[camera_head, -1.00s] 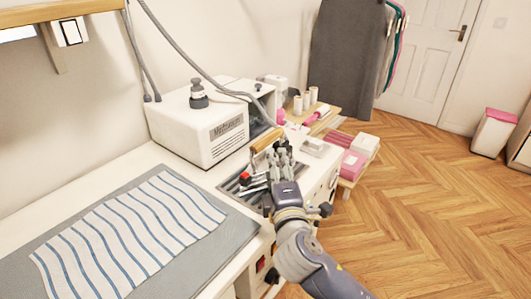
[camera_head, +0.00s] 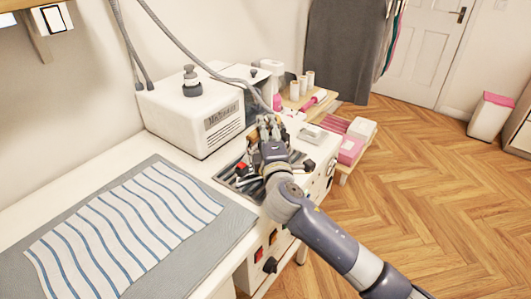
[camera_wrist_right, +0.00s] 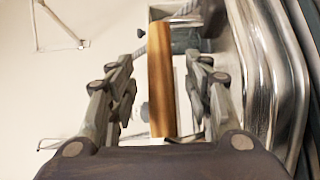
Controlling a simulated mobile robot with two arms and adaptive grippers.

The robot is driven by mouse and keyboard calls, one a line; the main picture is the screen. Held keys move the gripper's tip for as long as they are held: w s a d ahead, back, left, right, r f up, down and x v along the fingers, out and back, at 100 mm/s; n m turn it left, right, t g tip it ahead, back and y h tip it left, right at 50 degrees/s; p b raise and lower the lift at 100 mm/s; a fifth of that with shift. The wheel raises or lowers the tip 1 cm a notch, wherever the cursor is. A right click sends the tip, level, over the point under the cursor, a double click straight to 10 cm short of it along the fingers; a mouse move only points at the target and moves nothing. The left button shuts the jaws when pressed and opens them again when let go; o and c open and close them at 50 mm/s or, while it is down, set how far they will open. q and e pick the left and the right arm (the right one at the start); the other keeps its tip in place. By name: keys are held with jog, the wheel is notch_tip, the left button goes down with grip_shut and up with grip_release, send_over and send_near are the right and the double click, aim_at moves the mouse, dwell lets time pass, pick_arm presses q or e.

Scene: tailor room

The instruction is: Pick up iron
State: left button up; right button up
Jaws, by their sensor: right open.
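The iron's wooden handle (camera_wrist_right: 160,85) shows in the right wrist view, running upright in the picture between the two fingers of my right gripper (camera_wrist_right: 160,95). A gap is left on each side of the handle, so the fingers are open around it and not closed on it. In the head view my right gripper (camera_head: 268,128) is over the iron at the edge of the white worktable and hides most of it. My left gripper is not in view.
A striped cloth (camera_head: 125,225) lies on a grey ironing pad (camera_head: 215,248) at the left. A white boxy machine (camera_head: 190,115) stands behind the gripper, with a grey hose (camera_head: 190,50) arching over. Shiny metal bars (camera_wrist_right: 265,70) run close at the right in the wrist view.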

jog(key=shift+w+a+f, duration=0.1)
jog(key=shift+w, duration=1.25)
grip_shut()
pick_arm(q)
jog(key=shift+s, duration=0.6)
pick_arm(e)
jog(key=shift+a+r, duration=0.1)
jog(key=shift+r, duration=0.35)
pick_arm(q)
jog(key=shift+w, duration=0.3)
pick_arm(e)
jog(key=shift+w, duration=0.1)
